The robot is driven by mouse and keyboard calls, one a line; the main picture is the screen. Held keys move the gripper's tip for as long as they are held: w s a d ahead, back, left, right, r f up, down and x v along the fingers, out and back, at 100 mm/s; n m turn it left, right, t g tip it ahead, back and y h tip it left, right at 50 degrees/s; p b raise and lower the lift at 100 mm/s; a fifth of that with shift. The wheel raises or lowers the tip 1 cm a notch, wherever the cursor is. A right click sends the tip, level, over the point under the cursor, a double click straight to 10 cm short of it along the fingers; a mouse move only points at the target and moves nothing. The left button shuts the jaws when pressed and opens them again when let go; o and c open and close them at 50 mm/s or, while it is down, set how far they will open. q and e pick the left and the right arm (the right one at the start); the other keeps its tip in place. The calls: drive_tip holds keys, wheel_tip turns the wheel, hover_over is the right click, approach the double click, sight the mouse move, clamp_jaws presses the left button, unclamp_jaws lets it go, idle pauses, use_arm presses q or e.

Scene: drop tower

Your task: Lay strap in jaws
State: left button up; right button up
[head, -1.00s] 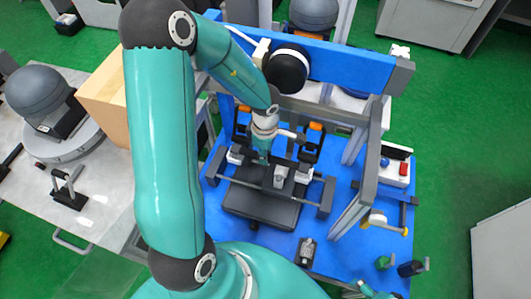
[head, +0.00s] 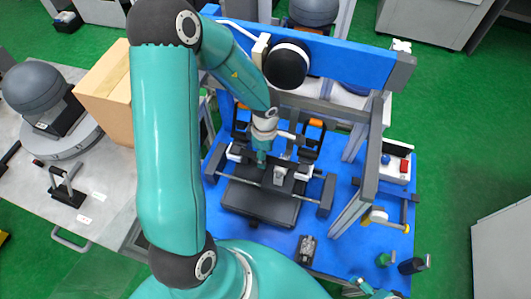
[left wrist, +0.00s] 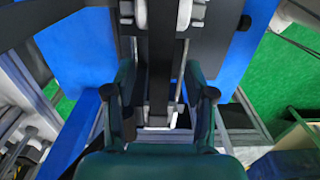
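My left gripper (head: 262,160) points down over a dark clamp fixture (head: 262,203) with cross rods on the blue table. In the left wrist view its two fingers (left wrist: 161,100) stand apart on either side of a dark bar with a pale end (left wrist: 157,125), with gaps showing on both sides. Two upright black parts with orange tops, one at the right (head: 315,124), stand behind the fixture. I cannot tell which part is the strap; the gripper and forearm hide some of the fixture.
A grey frame (head: 362,170) rises right of the fixture, with a blue beam (head: 345,58) behind. A small dark object (head: 307,248) lies in front on the blue table (head: 345,255). A control box with a red button (head: 397,167) stands at the right.

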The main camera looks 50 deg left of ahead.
use_arm(q)
wheel_tip(320, 180, up, 12)
idle(0.7)
drive_tip(key=shift+f, duration=0.1)
idle(0.3)
